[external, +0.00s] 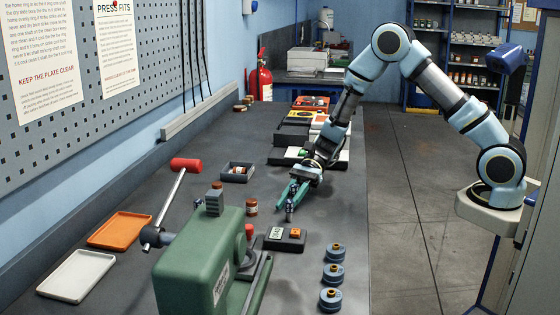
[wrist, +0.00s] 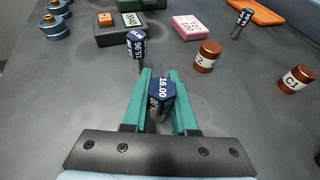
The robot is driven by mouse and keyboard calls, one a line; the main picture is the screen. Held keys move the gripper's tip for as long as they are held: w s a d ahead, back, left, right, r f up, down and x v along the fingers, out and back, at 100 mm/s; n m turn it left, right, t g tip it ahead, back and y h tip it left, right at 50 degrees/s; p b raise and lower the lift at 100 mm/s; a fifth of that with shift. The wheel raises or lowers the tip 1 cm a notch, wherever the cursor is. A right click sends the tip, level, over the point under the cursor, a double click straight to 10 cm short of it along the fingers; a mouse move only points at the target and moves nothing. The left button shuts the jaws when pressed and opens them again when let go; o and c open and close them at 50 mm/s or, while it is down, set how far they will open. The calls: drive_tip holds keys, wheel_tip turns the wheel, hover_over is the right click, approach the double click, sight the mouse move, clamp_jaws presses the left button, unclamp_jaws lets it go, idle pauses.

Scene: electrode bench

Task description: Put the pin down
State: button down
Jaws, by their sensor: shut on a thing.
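My gripper (wrist: 160,100) has green fingers and is shut on a pin with a dark blue hexagonal head marked 16.00 (wrist: 161,86). The head sticks up between the fingers; the frames do not clearly show whether the pin's foot touches the bench. A second pin marked 15.96 (wrist: 137,45) stands upright just beyond the left fingertip. A third blue-headed pin (wrist: 242,20) stands farther off at the upper right. In the external view my gripper (external: 293,194) is low over the bench, with a dark pin (external: 289,211) at its tips; which pin that is, I cannot tell.
Copper cylinders marked C2 (wrist: 207,57) and C1 (wrist: 296,79) stand to the right in the wrist view. A pink block (wrist: 187,27) and a dark box with an orange part (wrist: 119,26) lie beyond. A green press (external: 205,262) and blue ring parts (external: 333,275) stand nearby.

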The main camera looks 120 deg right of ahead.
drive_tip(key=shift+f, duration=0.2)
drive_tip(key=c, duration=0.7)
unclamp_jaws()
drive_tip(key=shift+r, duration=0.2)
drive_tip(key=b+v, duration=0.2)
drive_tip(key=v, duration=1)
drive_tip(key=shift+w, duration=0.1)
